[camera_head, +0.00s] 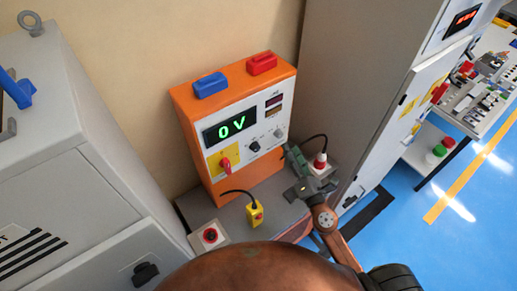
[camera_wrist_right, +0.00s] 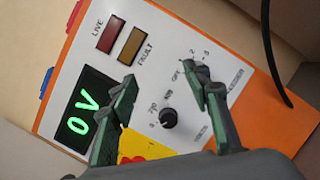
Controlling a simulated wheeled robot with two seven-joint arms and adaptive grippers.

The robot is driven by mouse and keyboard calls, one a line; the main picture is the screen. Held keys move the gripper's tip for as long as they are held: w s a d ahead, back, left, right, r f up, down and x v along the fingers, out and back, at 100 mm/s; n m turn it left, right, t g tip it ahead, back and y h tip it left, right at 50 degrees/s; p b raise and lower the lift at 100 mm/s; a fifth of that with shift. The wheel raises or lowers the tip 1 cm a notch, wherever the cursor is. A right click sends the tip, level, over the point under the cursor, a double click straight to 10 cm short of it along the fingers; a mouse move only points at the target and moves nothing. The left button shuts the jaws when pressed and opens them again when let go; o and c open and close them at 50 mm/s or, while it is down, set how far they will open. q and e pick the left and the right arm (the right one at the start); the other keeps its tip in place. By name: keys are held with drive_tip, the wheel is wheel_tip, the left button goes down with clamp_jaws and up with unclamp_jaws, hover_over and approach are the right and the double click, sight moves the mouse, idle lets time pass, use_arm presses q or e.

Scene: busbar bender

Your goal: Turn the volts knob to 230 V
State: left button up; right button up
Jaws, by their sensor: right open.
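The orange power box (camera_head: 190,141) has a white front panel and a display (camera_head: 230,127) reading 0 V in green. The black round knob (camera_head: 255,147), with small numbers around it, appears to be the volts knob; it also shows in the wrist view (camera_wrist_right: 168,117). My right gripper (camera_head: 294,160) is open and empty in front of the panel's right side. In the wrist view its fingers (camera_wrist_right: 162,80) frame the black knob without visibly gripping it. My left gripper is not in view.
A red switch on a yellow plate (camera_head: 225,163) sits low on the panel. A yellow pendant (camera_head: 255,213), a red button box (camera_head: 210,235) and a red-and-white plug (camera_head: 320,161) are near the box. Grey cabinets stand on both sides.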

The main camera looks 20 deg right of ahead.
sight(257, 149)
drive_tip(key=w+a+f+n+g+y, duration=0.1)
drive_tip(key=a+f+n+g+y, duration=0.2)
drive_tip(key=a+f+n+y, duration=0.4)
use_arm(q)
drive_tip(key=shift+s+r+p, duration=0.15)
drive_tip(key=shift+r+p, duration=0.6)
drive_tip(key=shift+p, duration=0.05)
use_arm(e)
drive_tip(key=w+a, duration=0.1)
drive_tip(key=w, duration=0.1)
drive_tip(key=w+a+n+h, duration=0.1)
drive_tip(key=w, duration=0.1)
drive_tip(key=w+a+r+h, duration=0.1)
drive_tip(key=w, duration=0.2)
drive_tip(key=shift+a+n, duration=0.15)
drive_tip(key=shift+n, duration=0.15)
drive_tip(key=shift+c, duration=0.3)
drive_tip(key=c, duration=1.1)
